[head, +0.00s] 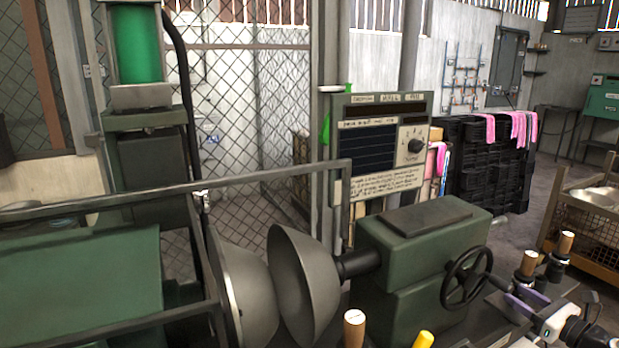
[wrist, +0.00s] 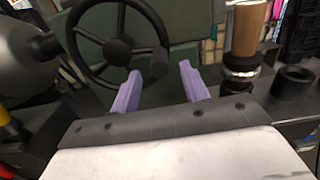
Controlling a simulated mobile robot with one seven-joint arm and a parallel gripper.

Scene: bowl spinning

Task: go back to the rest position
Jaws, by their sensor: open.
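My gripper (head: 506,291) is at the lower right of the head view, close to the black handwheel (head: 467,278). In the wrist view its two purple fingers (wrist: 160,73) stand apart with nothing between them. The handwheel (wrist: 90,66) is beyond the fingers there, and its knob shows between the fingertips. I cannot tell whether a finger touches it. Two dark metal bowl shapes (head: 306,285) stand on edge, side by side, at the lower middle of the head view. The right one meets the spindle of the green machine (head: 425,245).
Wooden-handled tools (head: 529,262) stand near my gripper, and one handle (wrist: 243,35) is right of the fingers. A yellow handle (head: 424,340) is in front. A metal rail (head: 280,172) crosses on the left. A wire crate (head: 597,242) stands at the right; floor shows behind it.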

